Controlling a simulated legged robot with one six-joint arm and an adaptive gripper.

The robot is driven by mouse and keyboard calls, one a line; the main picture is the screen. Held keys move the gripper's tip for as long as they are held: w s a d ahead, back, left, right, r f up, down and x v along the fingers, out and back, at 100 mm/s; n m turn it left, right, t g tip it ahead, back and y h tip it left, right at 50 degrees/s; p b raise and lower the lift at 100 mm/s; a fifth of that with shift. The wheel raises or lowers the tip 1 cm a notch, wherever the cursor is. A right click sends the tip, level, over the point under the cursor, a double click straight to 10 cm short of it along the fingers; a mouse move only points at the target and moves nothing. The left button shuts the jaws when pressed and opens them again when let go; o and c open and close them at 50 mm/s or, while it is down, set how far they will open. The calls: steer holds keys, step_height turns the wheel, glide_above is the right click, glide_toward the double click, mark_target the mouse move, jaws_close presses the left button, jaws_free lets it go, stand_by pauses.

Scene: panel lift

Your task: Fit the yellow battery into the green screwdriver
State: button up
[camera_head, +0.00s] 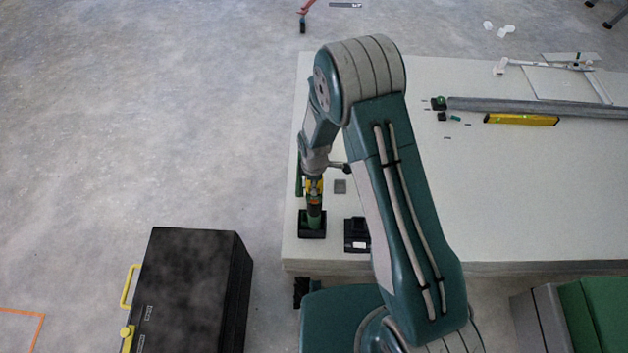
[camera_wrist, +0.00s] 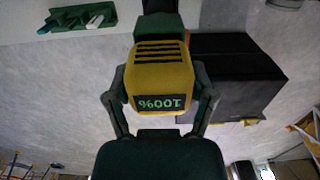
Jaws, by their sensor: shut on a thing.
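My gripper (camera_wrist: 160,103) is shut on the yellow battery (camera_wrist: 160,78), one finger on each side. The battery has dark slots and a "100%" display, which reads upside down in the wrist view. The green screwdriver (camera_wrist: 158,24) shows right behind the battery, partly hidden by it. In the head view, the green screwdriver (camera_head: 314,218) stands upright at the table's near left corner, with a black base at its foot. My gripper (camera_head: 314,186) is at its upper end, with yellow between the fingers. I cannot tell whether the battery is seated or only close.
A green tray (camera_wrist: 80,20) is nearby. A black case (camera_head: 190,285) with yellow handles stands on the floor left. A yellow level (camera_head: 521,119) lies farther back.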

steer(key=shift+f, duration=0.3)
stand_by(0.4)
steer(key=o, duration=1.2)
